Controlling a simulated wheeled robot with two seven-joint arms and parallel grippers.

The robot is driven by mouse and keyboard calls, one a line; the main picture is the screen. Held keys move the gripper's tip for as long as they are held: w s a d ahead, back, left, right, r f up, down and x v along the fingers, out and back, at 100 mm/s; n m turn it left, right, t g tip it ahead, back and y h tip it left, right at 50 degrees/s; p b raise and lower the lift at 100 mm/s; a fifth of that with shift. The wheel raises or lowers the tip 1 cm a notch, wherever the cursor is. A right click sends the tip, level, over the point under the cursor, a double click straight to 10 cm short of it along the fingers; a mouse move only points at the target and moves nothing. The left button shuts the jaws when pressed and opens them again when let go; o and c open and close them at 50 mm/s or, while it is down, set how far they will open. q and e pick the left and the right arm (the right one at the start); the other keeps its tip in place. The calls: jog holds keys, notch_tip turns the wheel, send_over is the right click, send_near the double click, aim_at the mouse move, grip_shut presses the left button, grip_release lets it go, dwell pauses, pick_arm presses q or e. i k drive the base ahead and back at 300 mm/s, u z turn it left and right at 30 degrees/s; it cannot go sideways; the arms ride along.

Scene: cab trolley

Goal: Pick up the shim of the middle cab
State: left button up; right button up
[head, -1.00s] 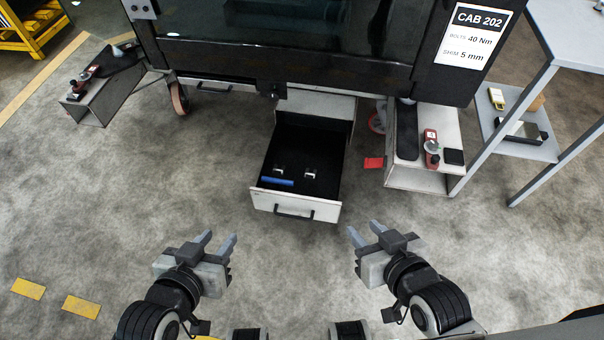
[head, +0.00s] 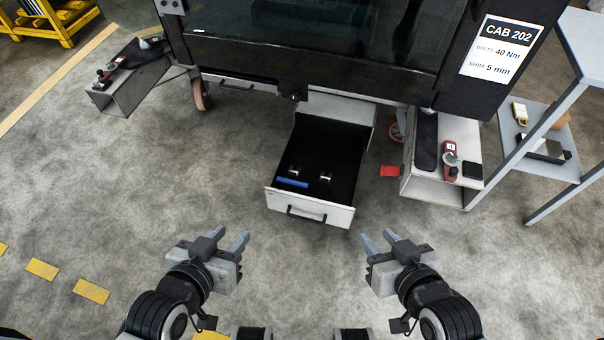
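The cab (head: 300,50) hangs over the floor on its trolley, with a label (head: 501,50) reading "CAB 202", bolts 40 Nm, shim 5 mm. Below it an open drawer (head: 310,213) holds a blue strip (head: 292,183) and two small metallic pieces (head: 325,177) on a black floor. I cannot tell from here which of these is a shim. My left gripper (head: 223,240) is open and empty, in front of the drawer to its left. My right gripper (head: 379,240) is open and empty, in front of the drawer to its right. Both are apart from it.
A grey box step (head: 432,187) with a red tool (head: 450,153) stands right of the drawer; a red tag (head: 390,171) sticks out beside it. Another step (head: 125,95) is at the left. A grey shelf stand (head: 565,168) is at the right. The floor before the drawer is clear.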

aim_at(291, 172)
jog(key=u, duration=0.35)
jog(key=k, duration=1.05)
jog(key=u, duration=1.25)
jog(key=i, duration=1.8)
jog(key=z, duration=1.05)
jog(key=i, duration=1.05)
jog(key=z, duration=0.85)
jog(key=i, duration=0.5)
